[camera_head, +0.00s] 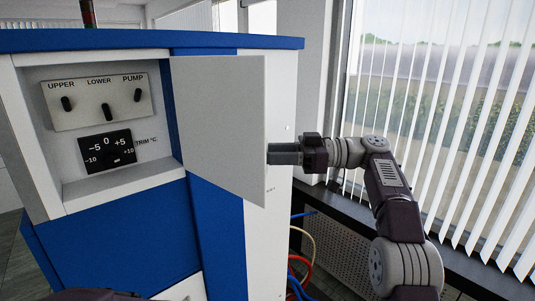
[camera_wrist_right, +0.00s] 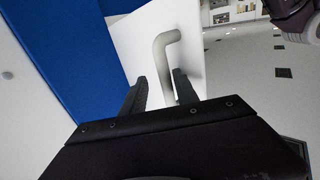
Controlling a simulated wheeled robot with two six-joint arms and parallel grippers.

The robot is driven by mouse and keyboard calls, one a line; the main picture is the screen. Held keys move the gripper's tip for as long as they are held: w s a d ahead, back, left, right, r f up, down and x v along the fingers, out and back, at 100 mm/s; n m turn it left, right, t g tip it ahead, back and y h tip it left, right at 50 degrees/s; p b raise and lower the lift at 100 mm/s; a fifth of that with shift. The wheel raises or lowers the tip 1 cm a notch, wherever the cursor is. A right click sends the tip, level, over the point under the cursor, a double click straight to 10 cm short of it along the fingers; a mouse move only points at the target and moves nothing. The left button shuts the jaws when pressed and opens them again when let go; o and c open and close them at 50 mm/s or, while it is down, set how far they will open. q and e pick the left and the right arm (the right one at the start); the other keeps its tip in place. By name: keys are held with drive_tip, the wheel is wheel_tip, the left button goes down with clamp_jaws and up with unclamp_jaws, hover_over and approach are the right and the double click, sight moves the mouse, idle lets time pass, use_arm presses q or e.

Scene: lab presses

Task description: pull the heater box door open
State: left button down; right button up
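The heater box door (camera_head: 222,120) is a plain pale panel standing swung open to the right of the box's recess. Its other face (camera_wrist_right: 130,40) shows in the right wrist view with a grey bent bar handle (camera_wrist_right: 165,65). My right gripper (camera_head: 272,154) reaches in from the right, its fingertips partly hidden behind the door's free edge. In the wrist view, the right gripper's (camera_wrist_right: 162,88) two dark fingers are apart, with the handle's lower part between them and visible gaps beside it. My left gripper is not in view.
The recess holds an UPPER, LOWER, PUMP switch panel (camera_head: 97,95) and a TRIM dial (camera_head: 108,151). The blue and white cabinet (camera_head: 135,245) stands left of my right arm. Coloured hoses (camera_head: 302,260) hang low at its right. A window with blinds (camera_head: 440,120) is close on the right.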

drive_tip(key=d+p, duration=0.3)
drive_tip(key=d, duration=0.6)
